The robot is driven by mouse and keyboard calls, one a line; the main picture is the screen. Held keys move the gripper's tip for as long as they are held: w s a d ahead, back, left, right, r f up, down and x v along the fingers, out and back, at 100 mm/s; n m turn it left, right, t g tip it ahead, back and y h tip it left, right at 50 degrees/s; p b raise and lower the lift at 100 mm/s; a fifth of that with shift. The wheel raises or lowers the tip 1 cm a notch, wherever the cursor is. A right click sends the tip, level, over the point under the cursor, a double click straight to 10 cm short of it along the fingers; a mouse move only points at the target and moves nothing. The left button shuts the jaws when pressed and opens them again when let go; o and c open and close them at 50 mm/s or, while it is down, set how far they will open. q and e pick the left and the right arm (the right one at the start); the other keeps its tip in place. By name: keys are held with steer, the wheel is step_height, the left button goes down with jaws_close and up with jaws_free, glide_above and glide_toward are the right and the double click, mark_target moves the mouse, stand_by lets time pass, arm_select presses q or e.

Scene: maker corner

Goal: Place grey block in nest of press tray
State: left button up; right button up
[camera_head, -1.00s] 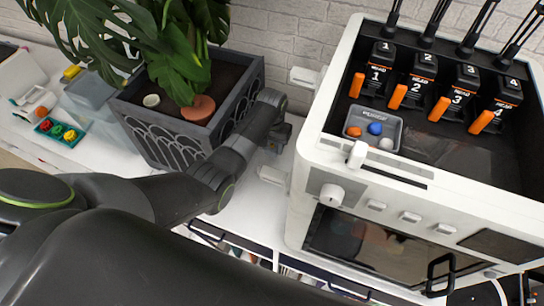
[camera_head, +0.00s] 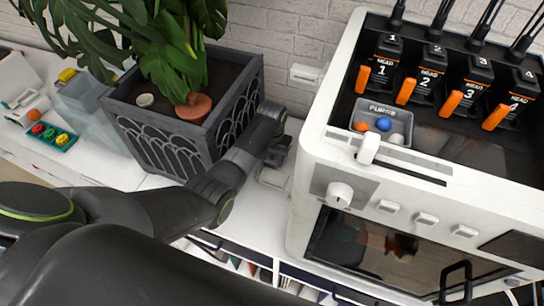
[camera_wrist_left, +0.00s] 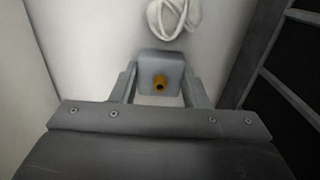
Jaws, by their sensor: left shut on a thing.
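My left gripper (camera_head: 279,150) is in the gap between the planter and the white machine, over the white bench top. In the left wrist view the gripper (camera_wrist_left: 160,88) is shut on a grey block (camera_wrist_left: 160,62) with a rounded-square face and a brass-coloured stub in its middle. The block is too hidden by the gripper and arm to make out in the head view. I cannot make out a press tray or its nest for certain; a pale flat part (camera_head: 273,179) lies low beside the machine, just below the gripper. My right gripper is not in view.
The white machine (camera_head: 322,150) stands close on the right, with a purge bin (camera_head: 400,141) holding small balls. The dark planter (camera_head: 170,150) stands close on the left. A white loop (camera_wrist_left: 173,17) lies beyond the block in the wrist view.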

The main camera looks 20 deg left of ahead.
arm_select(q)
steer(key=o, duration=1)
steer(key=shift+f, duration=0.15)
